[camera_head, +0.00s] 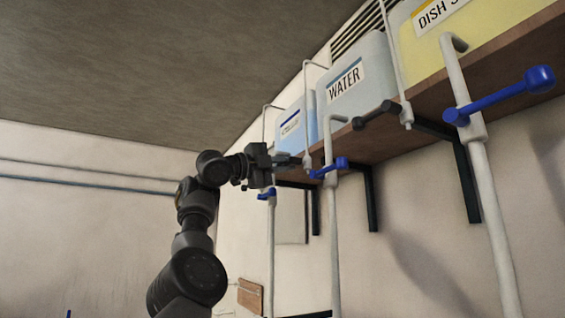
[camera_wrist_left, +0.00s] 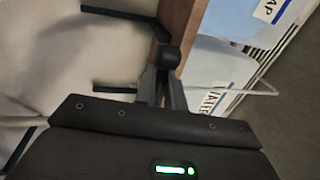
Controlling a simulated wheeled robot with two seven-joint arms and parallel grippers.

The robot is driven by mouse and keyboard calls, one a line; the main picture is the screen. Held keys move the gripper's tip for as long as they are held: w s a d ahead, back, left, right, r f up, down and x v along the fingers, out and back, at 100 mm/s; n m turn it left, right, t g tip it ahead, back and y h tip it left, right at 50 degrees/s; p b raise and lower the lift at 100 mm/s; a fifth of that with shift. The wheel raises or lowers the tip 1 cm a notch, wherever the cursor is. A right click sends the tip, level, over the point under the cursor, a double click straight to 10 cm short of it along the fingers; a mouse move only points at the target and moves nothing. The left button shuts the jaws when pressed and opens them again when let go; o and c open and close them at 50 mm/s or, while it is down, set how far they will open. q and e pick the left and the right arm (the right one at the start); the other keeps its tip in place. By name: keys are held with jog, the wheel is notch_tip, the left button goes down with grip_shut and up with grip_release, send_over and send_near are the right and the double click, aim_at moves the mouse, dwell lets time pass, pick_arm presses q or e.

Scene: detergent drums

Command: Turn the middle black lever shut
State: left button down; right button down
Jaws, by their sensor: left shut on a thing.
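The middle black lever sits at the foot of the thin white pipe (camera_head: 306,120) in front of the WATER drum (camera_head: 355,82). My left gripper (camera_head: 291,160) is shut on this lever, just left of the pipe in the head view. In the left wrist view the lever's round black knob (camera_wrist_left: 168,57) shows at the tips of the nearly closed fingers (camera_wrist_left: 163,88). The rest of the lever is mostly hidden by the fingers. Another black lever (camera_head: 376,113) is on the pipe to the right. My right gripper is in neither view.
Blue levers (camera_head: 328,168) and (camera_head: 500,95) stick out from thick white standpipes (camera_head: 335,240) in front. A smaller blue lever (camera_head: 266,194) is below my gripper. Drums stand on a wooden shelf (camera_head: 520,48) with black brackets (camera_head: 465,180). The left side is clear.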

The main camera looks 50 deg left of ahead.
pick_arm(q)
jog(key=shift+s+r, duration=0.15)
jog(key=shift+r, duration=0.2)
jog(key=c, duration=1.7)
grip_release()
jog(key=shift+o, duration=0.6)
jog(key=shift+w+f, duration=0.25)
jog(key=shift+w, duration=0.3)
jog(key=b+v, duration=0.4)
jog(key=v, duration=0.6)
jog(key=shift+s, duration=0.35)
jog(key=shift+s+a+f, duration=0.1)
jog(key=shift+a+f, duration=0.05)
jog(key=shift+a, duration=0.1)
